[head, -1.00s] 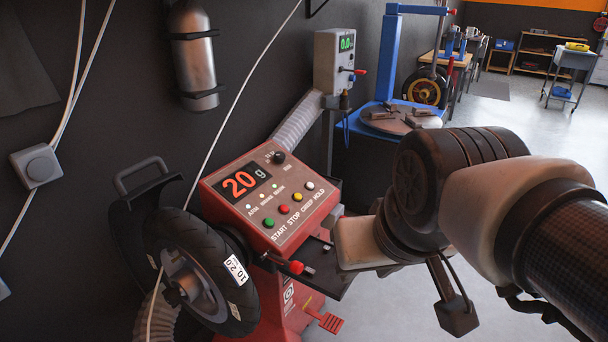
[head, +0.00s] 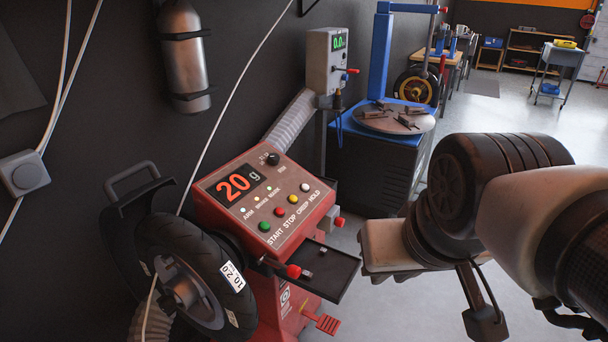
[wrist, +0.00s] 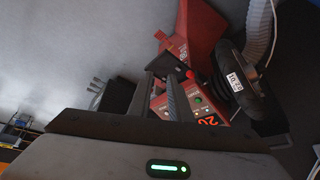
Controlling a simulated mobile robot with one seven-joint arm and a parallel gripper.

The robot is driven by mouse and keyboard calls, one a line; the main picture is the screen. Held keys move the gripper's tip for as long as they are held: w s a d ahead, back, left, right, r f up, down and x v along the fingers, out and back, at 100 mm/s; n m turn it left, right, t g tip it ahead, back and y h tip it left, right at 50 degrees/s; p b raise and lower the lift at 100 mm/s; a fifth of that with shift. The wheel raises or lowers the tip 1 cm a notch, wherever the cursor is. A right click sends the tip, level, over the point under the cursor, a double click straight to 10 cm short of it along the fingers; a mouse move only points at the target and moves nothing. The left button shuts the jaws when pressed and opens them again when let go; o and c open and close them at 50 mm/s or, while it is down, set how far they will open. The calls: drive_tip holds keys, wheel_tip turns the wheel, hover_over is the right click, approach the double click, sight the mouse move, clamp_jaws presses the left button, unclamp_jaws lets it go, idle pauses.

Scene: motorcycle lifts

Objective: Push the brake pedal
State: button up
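The brake pedal (head: 322,323) is a small red ridged plate low at the foot of the red wheel balancer (head: 262,205). It shows at the bottom of the head view, below the black tray. My gripper (wrist: 160,80) shows in the wrist view as two dark fingers with a gap between them and nothing held. In the head view my wrist is right of the tray and higher than the pedal, clear of it; the fingertips are hidden there. The balancer also shows beyond the fingers in the wrist view (wrist: 200,30).
A tire (head: 195,275) is mounted on the balancer's left side. A black tray (head: 325,270) with a red-tipped lever juts out above the pedal. A blue tire changer (head: 375,155) stands behind. Grey floor is open to the right.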

wheel_tip(320, 180, up, 29)
drive_tip(key=p, duration=2.8)
drive_tip(key=shift+f, duration=0.15)
clamp_jaws()
drive_tip(key=shift+f, duration=0.15)
